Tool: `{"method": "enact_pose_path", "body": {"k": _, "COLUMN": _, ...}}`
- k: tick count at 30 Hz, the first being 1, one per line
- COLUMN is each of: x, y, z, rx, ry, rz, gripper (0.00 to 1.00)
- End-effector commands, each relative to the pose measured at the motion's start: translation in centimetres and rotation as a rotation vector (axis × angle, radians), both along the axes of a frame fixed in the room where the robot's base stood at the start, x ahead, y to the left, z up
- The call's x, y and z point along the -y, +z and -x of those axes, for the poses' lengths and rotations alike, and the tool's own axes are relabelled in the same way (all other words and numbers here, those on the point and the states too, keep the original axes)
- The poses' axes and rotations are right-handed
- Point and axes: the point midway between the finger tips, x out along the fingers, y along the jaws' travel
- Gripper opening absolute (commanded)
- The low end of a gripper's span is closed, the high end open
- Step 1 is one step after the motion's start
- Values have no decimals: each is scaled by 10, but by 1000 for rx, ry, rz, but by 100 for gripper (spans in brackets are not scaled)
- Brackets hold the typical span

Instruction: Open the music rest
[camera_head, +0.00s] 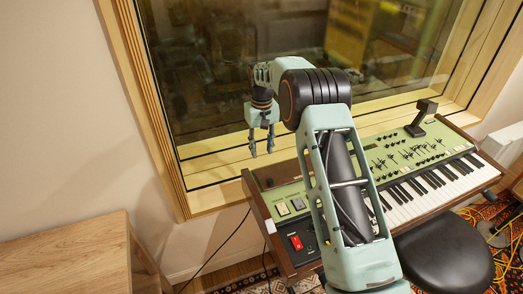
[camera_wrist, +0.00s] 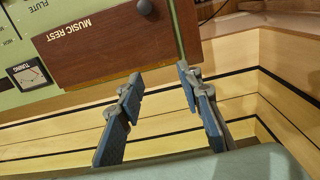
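The music rest (camera_wrist: 90,50) is a brown wooden panel in the wrist view, with upside-down "MUSIC REST" lettering and a dark round knob (camera_wrist: 145,7). It appears to lie flat against the green top of the keyboard instrument (camera_head: 290,193). My gripper (camera_head: 261,154) hangs fingers-down near the window ledge, by the keyboard's back left. In the wrist view my gripper (camera_wrist: 160,75) has its fingers apart with nothing between them, near the panel's edge.
A large window (camera_head: 300,50) with a wooden frame and ledge (camera_head: 205,170) stands close behind the keyboard. A black stool (camera_head: 447,255) is in front. A wooden cabinet (camera_head: 70,260) is at the left. A black angled object (camera_head: 421,118) stands on the keyboard's back right.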

Motion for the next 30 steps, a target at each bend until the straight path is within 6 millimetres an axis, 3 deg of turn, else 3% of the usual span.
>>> {"method": "enact_pose_path", "body": {"k": 9, "x": -1, "y": 67, "z": -2, "rx": 6, "ry": 0, "rz": -2, "gripper": 33}}
{"method": "enact_pose_path", "body": {"k": 15, "x": -1, "y": 98, "z": -1, "rx": 5, "ry": 0, "rz": -2, "gripper": 33}}
{"method": "enact_pose_path", "body": {"k": 21, "x": -1, "y": 109, "z": -1, "rx": 2, "ry": 1, "rz": -2, "gripper": 33}}
{"method": "enact_pose_path", "body": {"k": 30, "x": -1, "y": 109, "z": 0, "rx": 2, "ry": 1, "rz": -1, "gripper": 33}}
